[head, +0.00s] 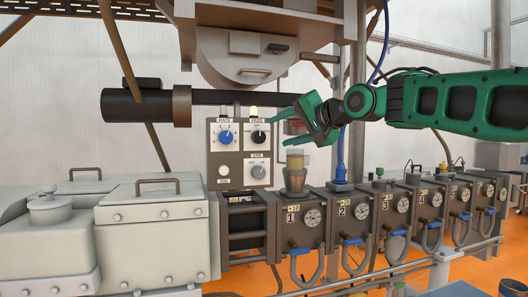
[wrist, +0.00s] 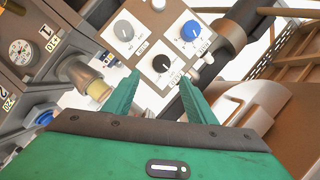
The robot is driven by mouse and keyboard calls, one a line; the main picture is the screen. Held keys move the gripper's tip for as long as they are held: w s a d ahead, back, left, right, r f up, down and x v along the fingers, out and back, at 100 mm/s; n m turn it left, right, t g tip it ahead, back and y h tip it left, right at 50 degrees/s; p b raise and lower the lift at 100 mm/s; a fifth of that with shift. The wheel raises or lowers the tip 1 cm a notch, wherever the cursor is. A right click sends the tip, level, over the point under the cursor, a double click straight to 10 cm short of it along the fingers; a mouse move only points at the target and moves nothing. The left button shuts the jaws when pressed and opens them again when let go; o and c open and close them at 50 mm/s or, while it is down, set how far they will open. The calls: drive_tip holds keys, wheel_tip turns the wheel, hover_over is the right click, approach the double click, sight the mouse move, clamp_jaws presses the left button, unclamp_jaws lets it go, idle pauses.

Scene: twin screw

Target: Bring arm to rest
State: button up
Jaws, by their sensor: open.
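My gripper (head: 300,124) is green and open, reaching in from the right on my green and black arm. It hangs in the air in front of and to the right of the grey control panel (head: 239,155). In the wrist view, my gripper's two fingers (wrist: 158,95) stand apart with nothing between them. The panel also shows beyond the fingertips in the wrist view (wrist: 143,48), with a blue knob, a black knob and a grey knob. My arm is stretched out and bent at the wrist.
A row of numbered grey barrel blocks (head: 300,240) with gauges and blue-handled valves runs below my arm. A yellowish sight glass (head: 296,161) stands on block 1. A round grey housing (head: 243,57) hangs above the panel. A dark horizontal cylinder (head: 135,104) lies at the left.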

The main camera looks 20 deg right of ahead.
drive_tip(key=s+d+f+g+h, duration=0.2)
drive_tip(key=s+d+f, duration=0.2)
drive_tip(key=f, duration=0.4)
drive_tip(key=s+d+f+g+h, duration=0.1)
drive_tip(key=s+d+f+g, duration=0.2)
drive_tip(key=f, duration=0.5)
drive_tip(key=s+d+f+g+h, duration=0.1)
drive_tip(key=s+d+f+h, duration=0.1)
drive_tip(key=s+d+f, duration=0.45)
drive_tip(key=s+f+g, duration=0.4)
drive_tip(key=s+f, duration=0.6)
drive_tip(key=s, duration=0.3)
drive_tip(key=s+f+n+g, duration=0.1)
drive_tip(key=s+f+g, duration=0.4)
drive_tip(key=s+f, duration=0.6)
drive_tip(key=s, duration=0.3)
drive_tip(key=shift+a+f+n, duration=0.25)
drive_tip(key=shift+a+n, duration=0.05)
drive_tip(key=shift+a, duration=0.05)
drive_tip(key=shift+w, duration=0.15)
drive_tip(key=shift+w+f, duration=0.25)
drive_tip(key=shift+w, duration=0.25)
